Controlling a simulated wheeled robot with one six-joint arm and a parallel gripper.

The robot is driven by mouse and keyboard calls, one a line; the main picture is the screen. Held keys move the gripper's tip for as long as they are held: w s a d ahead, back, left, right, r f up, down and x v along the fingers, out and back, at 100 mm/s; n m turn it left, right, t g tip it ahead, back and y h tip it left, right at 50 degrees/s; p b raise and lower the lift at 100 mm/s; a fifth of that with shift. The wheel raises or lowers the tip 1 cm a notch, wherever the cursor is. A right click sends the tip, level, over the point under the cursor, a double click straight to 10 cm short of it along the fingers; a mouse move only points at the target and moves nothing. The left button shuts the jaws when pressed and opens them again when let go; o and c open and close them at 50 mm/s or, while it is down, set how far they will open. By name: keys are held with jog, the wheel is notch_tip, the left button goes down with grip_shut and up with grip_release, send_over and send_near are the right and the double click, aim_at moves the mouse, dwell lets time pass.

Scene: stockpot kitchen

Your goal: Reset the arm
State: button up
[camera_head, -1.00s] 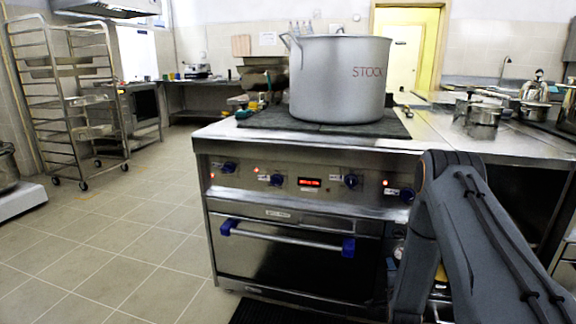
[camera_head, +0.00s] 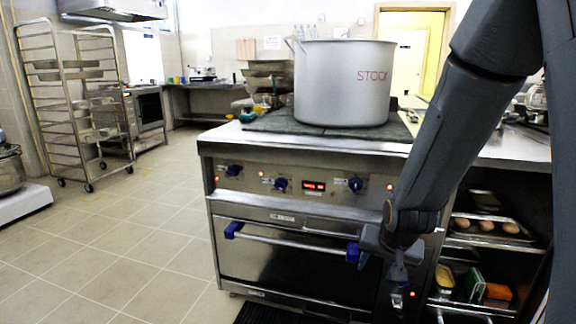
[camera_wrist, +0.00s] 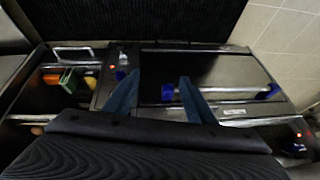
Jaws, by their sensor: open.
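My gripper (camera_head: 380,262) hangs at the end of my arm in front of the right part of the stove, by the right end of the oven handle. In the wrist view my gripper (camera_wrist: 156,92) shows two blue-grey fingers spread apart, with nothing between them. The oven door (camera_head: 290,262) is closed, with a bar handle (camera_head: 290,241) on blue mounts. The handle (camera_wrist: 225,91) also shows in the wrist view just beyond the fingers. Whether a finger touches it I cannot tell.
A large stockpot (camera_head: 343,85) marked STOCK stands on the stove top (camera_head: 270,122). Open shelves with a tray of eggs (camera_head: 487,228) and coloured boxes (camera_head: 497,292) are on the right. A wheeled rack (camera_head: 75,100) stands at left. The tiled floor (camera_head: 130,230) left of the stove is clear.

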jog(key=s+a+r+n+g, duration=0.2)
jog(key=s+a+r+n, duration=0.15)
jog(key=s, duration=0.45)
jog(key=s+a+r+n+g, duration=0.2)
jog(key=s+a+r, duration=0.3)
jog(key=s, duration=0.3)
jog(key=s+a+r+n+g, duration=0.15)
jog(key=s+a+r, duration=0.3)
jog(key=s, duration=0.45)
jog(key=d+r+m+p, duration=0.2)
jog(key=d+r+p, duration=0.7)
jog(key=p, duration=1.1)
jog(key=shift+w+d+r+m, duration=0.25)
jog(key=shift+d+r+m, duration=0.15)
jog(key=shift+r, duration=0.3)
